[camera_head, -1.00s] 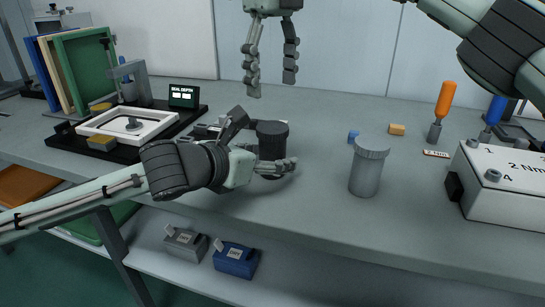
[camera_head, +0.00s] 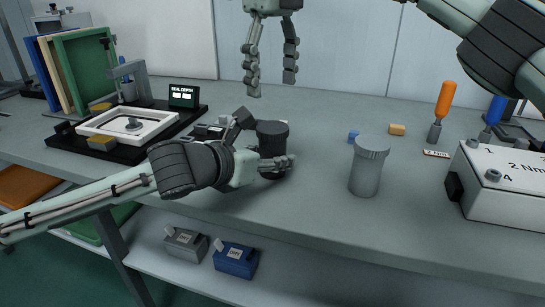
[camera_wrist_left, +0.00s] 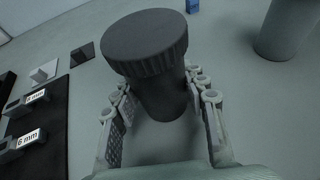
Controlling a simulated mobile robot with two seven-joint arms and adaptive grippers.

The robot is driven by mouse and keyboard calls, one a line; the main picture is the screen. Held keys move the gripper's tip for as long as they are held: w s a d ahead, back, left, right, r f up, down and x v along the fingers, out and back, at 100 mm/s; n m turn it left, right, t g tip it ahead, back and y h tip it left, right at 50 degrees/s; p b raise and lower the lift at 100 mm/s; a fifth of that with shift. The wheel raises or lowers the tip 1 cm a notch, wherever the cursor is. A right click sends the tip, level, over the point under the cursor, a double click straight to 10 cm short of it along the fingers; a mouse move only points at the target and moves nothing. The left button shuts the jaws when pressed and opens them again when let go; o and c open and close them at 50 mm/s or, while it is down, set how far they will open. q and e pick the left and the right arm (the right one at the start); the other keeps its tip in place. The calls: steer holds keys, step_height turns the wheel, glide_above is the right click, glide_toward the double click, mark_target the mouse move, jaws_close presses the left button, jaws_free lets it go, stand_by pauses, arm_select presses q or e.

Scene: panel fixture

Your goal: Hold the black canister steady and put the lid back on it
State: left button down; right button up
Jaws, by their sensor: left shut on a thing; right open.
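The black canister (camera_head: 272,140) stands upright on the bench. A wide dark cap with a ridged rim, the lid (camera_wrist_left: 145,42), sits on its top in the left wrist view; I cannot tell how tightly it is seated. My left gripper (camera_head: 267,138) is shut on the canister's body below the lid, with one finger on each side in the left wrist view (camera_wrist_left: 160,92). The near finger hides part of the canister in the head view. My right gripper (camera_head: 271,88) is open and empty, pointing down above and behind the canister.
A grey canister (camera_head: 367,172) with its own cap stands to the right. A white box (camera_head: 505,185) is at far right. A black fixture (camera_head: 165,142) lies left. The bench's front edge is close.

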mark_target(273, 127)
steer(key=n, duration=0.9)
steer(key=shift+f, duration=4)
